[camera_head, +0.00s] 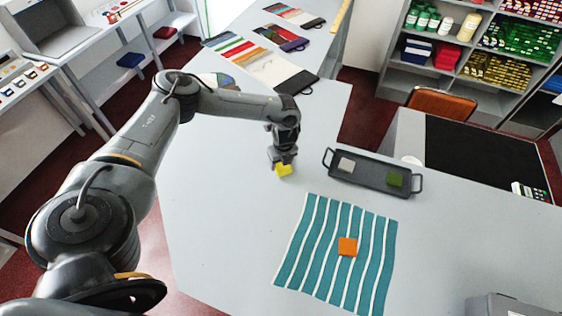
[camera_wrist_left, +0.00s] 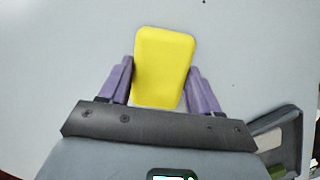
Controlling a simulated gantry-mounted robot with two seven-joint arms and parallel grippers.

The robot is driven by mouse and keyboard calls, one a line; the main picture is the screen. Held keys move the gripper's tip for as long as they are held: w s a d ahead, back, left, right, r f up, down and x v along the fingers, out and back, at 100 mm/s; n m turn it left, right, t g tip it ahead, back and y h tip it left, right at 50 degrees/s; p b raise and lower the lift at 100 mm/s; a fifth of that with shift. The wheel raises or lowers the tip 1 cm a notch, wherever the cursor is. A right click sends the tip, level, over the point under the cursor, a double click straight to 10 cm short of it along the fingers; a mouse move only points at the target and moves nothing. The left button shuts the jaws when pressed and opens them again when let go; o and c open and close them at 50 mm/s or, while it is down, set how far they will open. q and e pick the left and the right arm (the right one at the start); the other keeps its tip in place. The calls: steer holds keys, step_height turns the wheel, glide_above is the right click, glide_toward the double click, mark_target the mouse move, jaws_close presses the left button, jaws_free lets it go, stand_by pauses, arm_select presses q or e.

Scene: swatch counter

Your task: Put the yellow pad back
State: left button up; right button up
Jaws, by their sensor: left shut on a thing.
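My left gripper (camera_head: 281,166) is shut on the yellow pad (camera_head: 283,170) over the grey counter, left of the dark tray. In the left wrist view the yellow pad (camera_wrist_left: 163,62) sits between the two purple fingers of the left gripper (camera_wrist_left: 163,75). The dark tray (camera_head: 372,181) has a handle at each end. A pale grey pad (camera_head: 346,165) lies in its left part and a green pad (camera_head: 395,179) in its right part. An orange pad (camera_head: 347,247) lies on a teal and white striped cloth (camera_head: 318,243). My right gripper is not in view.
The grey counter (camera_head: 220,215) is bare around the held pad. Swatch cards (camera_head: 268,68) lie at its far end. A grey box (camera_head: 500,305) stands at the lower right edge. Shelves (camera_head: 480,60) and an orange chair (camera_head: 441,103) are beyond the counter.

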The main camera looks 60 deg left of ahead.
arm_select(q)
steer(key=shift+f, duration=0.1)
steer(key=o, duration=1)
